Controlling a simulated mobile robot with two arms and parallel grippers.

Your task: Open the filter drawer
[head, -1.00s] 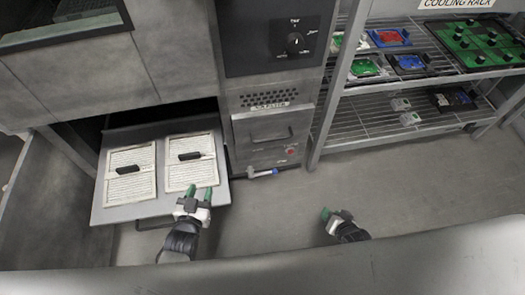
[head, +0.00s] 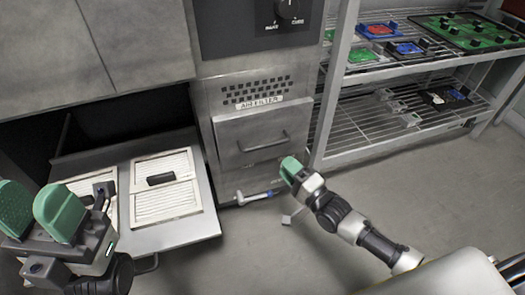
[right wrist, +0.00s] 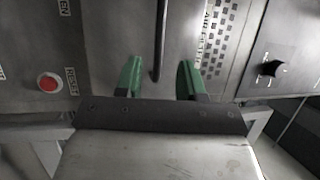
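The filter drawer (head: 235,160) is a grey metal front below the "AIR FILTER" label and looks closed. Its bar handle (head: 263,147) runs across the front. My right gripper (head: 291,166) is in front of the drawer's lower right, below the handle in the head view. In the right wrist view my right gripper (right wrist: 160,68) is open, and the handle (right wrist: 160,35) lies between its two green fingers without visible contact. My left gripper (head: 37,195) is open at the lower left with nothing visible between its fingers.
A pulled-out tray (head: 200,228) with two pale filter panels (head: 166,197) is at the left, partly behind my left gripper. A wire rack (head: 365,130) stands right; floor is clear.

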